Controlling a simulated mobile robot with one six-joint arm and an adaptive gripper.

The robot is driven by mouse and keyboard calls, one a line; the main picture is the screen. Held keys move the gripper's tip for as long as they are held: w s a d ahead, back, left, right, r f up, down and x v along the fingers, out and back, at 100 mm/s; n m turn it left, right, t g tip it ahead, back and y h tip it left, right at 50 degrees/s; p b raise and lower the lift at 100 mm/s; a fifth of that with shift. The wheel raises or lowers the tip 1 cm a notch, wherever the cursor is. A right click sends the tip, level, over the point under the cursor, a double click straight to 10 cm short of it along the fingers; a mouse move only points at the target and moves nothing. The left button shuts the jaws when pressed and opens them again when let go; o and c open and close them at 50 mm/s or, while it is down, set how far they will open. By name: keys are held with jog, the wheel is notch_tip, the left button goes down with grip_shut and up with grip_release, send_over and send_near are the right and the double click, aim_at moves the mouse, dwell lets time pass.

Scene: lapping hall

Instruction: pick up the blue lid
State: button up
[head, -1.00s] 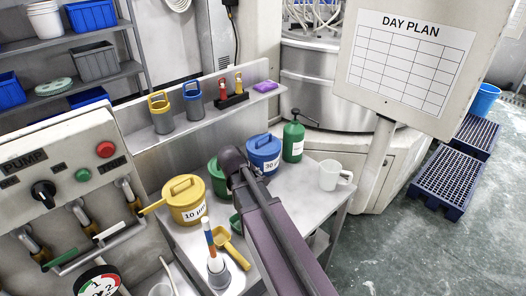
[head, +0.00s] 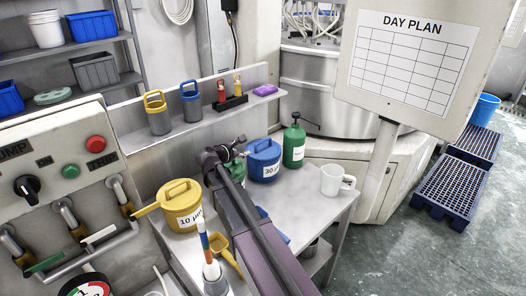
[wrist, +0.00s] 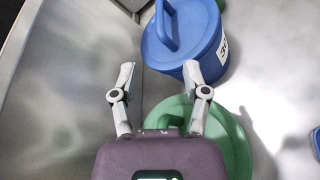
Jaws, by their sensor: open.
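The blue lid (head: 263,147), with a raised bar handle, sits on the blue pot (head: 265,172) marked 30 on the steel table. In the wrist view the blue lid (wrist: 187,38) is at the top, just beyond the fingertips. My gripper (wrist: 159,70) is open and empty, its fingers spread over the near edge of the lid. In the head view my gripper (head: 236,150) is just left of the blue lid, partly hidden by my arm. The green pot's lid (wrist: 225,140) lies under my gripper.
A yellow pot (head: 182,208) with a lid stands to the left. A green bottle (head: 294,143) and a white mug (head: 334,180) stand right of the blue pot. A ledge (head: 205,122) with several tools runs behind. The table's right front is partly clear.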

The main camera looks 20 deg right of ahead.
aim_at(260, 142)
jog(key=shift+w+d, duration=0.1)
jog(key=b+x, duration=0.2)
jog(key=x, duration=0.5)
jog(key=shift+w+f, duration=0.1)
jog(key=shift+f, duration=0.05)
jog(key=shift+w+d+f+b, duration=0.1)
jog(key=shift+w+d+b, duration=0.2)
jog(key=shift+d, duration=0.2)
jog(key=shift+d, duration=0.1)
jog(key=shift+b+x, duration=0.8)
jog(key=shift+x, duration=1.75)
jog(key=shift+c, duration=0.2)
grip_shut()
